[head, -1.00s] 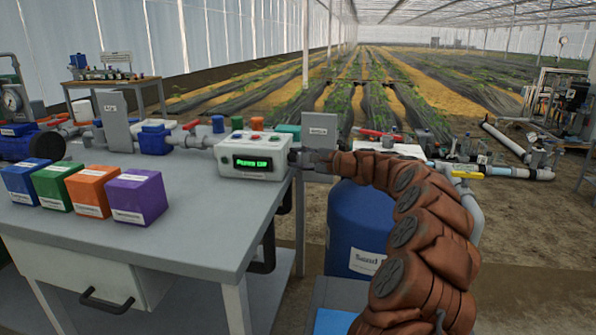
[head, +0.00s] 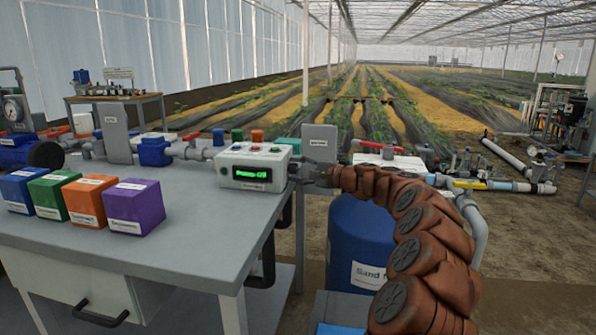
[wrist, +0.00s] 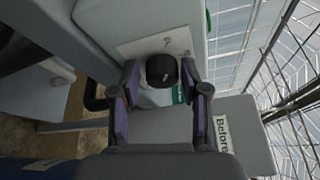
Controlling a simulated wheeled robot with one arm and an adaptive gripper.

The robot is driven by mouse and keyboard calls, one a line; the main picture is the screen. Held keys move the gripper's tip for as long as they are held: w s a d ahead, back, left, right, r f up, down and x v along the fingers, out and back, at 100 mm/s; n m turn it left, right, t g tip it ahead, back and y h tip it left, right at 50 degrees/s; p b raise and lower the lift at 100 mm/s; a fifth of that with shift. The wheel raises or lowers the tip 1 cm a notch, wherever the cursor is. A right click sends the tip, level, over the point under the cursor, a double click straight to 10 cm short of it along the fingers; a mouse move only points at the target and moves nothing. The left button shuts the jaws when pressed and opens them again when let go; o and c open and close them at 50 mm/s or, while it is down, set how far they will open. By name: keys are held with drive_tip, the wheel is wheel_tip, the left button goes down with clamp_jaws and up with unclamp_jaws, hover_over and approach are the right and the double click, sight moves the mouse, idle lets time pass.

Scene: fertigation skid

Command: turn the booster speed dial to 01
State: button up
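The white control box (head: 253,168) stands at the right end of the grey bench, with a lit green display (head: 250,173) on its front; its small text is hard to read. The black round dial (wrist: 162,70) shows in the wrist view on the box's pale side panel, with a light pointer mark. My gripper (wrist: 160,82) is open, one finger on each side of the dial, with a narrow gap visible on both sides. In the head view my gripper (head: 300,171) is at the box's right side, where the dial is hidden.
Blue, green, orange and purple boxes (head: 134,206) stand on the bench at left. A grey sign plate (head: 319,143) stands behind my gripper. A blue tank (head: 357,235) is below my arm. Pipes with red and yellow handles (head: 470,184) run at right.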

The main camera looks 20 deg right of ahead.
drive_tip(key=shift+o, duration=0.8)
drive_tip(key=v, duration=1.2)
